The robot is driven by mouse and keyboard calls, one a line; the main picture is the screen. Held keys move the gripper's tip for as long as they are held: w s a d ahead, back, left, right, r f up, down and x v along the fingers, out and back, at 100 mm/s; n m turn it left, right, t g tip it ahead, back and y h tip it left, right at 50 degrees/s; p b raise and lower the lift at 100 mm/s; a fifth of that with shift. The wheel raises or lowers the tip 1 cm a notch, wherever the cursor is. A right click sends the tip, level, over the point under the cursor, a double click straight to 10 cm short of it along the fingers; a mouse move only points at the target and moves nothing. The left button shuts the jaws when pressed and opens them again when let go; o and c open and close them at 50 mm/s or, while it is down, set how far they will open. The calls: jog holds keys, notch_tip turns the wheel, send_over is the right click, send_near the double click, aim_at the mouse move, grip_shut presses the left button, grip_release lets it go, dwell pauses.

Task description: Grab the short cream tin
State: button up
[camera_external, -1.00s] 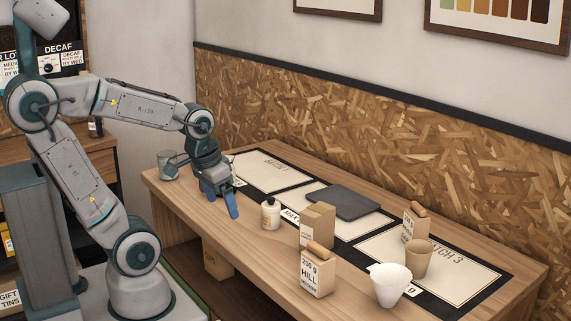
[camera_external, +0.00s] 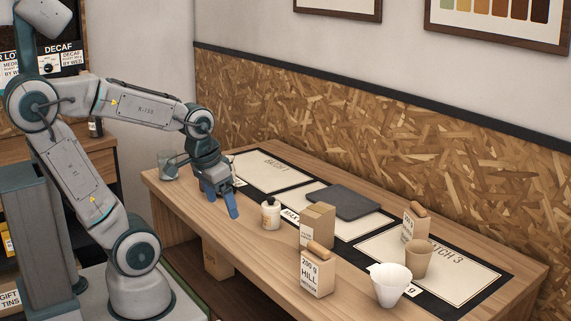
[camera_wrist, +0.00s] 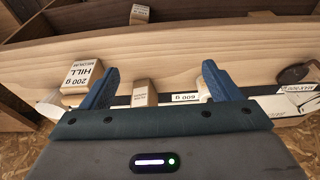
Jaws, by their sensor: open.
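A tan box (camera_external: 317,226), a HILL bag (camera_external: 317,272), a white dripper (camera_external: 390,285), a tan cup (camera_external: 418,258) and another bag (camera_external: 410,222) stand to the right. A dark slab (camera_external: 343,202) lies behind.

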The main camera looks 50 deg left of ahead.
jog(key=shift+c, duration=0.7)
